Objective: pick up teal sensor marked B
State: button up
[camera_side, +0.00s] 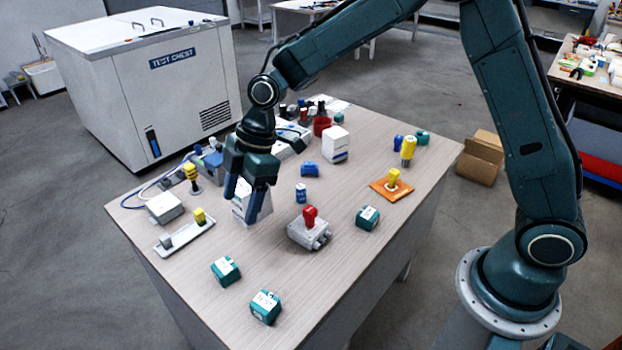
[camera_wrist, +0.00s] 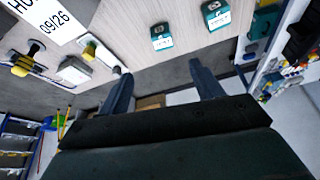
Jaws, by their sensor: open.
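Several teal sensors with white labels lie on the table. In the side view two are near the front edge, one left (camera_side: 226,270) and one nearer the corner (camera_side: 265,306). A third (camera_side: 368,217) is right of the centre and a fourth teal block (camera_side: 422,138) is at the far right. I cannot tell from the labels which one is B. The wrist view shows two teal sensors, one (camera_wrist: 161,42) and another (camera_wrist: 216,20), beyond my fingertips. My gripper (camera_side: 241,207) points down, open and empty, over the left half of the table, apart from the teal sensors.
A white box (camera_side: 262,207) stands right behind my fingers. A grey box with a red knob (camera_side: 309,216) stands right of it. A white plate with a yellow-topped part (camera_side: 185,235) lies left. An orange mat (camera_side: 380,190) lies right. The table front is mostly clear.

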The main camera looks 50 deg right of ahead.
aim_at(225, 265)
jog(key=shift+w+a+f+n, duration=0.2)
jog(key=shift+a+f, duration=0.2)
jog(key=shift+f, duration=0.25)
jog(key=shift+w+a+f+n, duration=0.2)
jog(key=shift+a+f, duration=0.15)
jog(key=shift+f, duration=0.25)
jog(key=shift+f, duration=0.1)
jog(key=shift+s+x, duration=0.15)
jog(key=shift+x, duration=1.95)
jog(key=shift+s+x, duration=0.1)
jog(key=shift+x, duration=2.05)
jog(key=shift+s+x, duration=0.2)
jog(key=shift+x, duration=2.35)
jog(key=shift+s, duration=0.1)
jog(key=shift+c, duration=0.3)
jog(key=c, duration=1.1)
